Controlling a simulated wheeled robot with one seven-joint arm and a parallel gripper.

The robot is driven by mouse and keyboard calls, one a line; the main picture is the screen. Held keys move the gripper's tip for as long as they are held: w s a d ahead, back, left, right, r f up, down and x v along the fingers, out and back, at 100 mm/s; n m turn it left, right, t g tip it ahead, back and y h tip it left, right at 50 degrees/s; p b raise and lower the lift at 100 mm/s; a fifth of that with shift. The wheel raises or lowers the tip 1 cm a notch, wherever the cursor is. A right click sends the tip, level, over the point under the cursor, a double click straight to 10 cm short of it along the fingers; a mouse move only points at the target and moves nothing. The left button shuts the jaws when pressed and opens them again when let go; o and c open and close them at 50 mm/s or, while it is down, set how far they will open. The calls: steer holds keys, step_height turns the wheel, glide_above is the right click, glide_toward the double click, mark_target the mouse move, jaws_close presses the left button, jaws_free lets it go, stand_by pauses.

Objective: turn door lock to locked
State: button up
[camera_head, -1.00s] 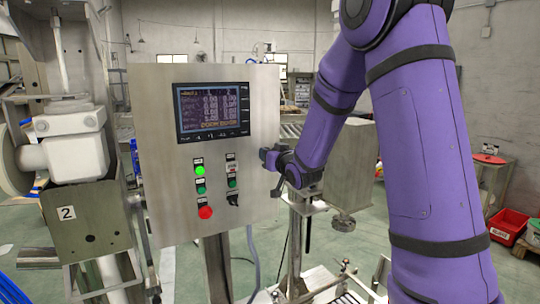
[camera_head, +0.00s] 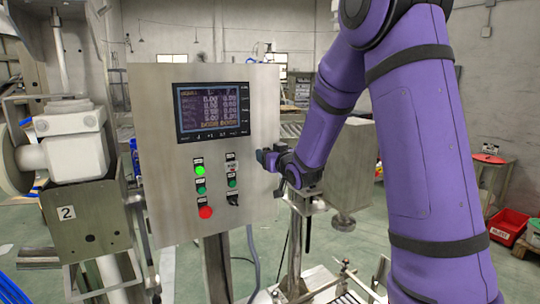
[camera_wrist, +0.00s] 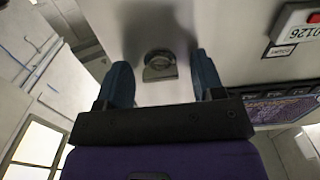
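In the wrist view my gripper (camera_wrist: 163,75) is open, with one blue finger on each side of the lock. Gaps show between the lock and both fingers, and nothing is held. In the head view my gripper (camera_head: 265,158) is at the cabinet's right edge. The lock is hidden there. I cannot tell whether the fingertips touch the cabinet face.
The cabinet front carries a display (camera_head: 212,110), a lit green button (camera_head: 200,170), a red button (camera_head: 205,212) and a black selector switch (camera_head: 233,199). A metal box (camera_head: 350,165) stands close behind my forearm. A red bin (camera_head: 508,226) is on the floor at right.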

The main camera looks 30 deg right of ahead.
steer(key=s, duration=1)
steer(key=shift+s, duration=0.4)
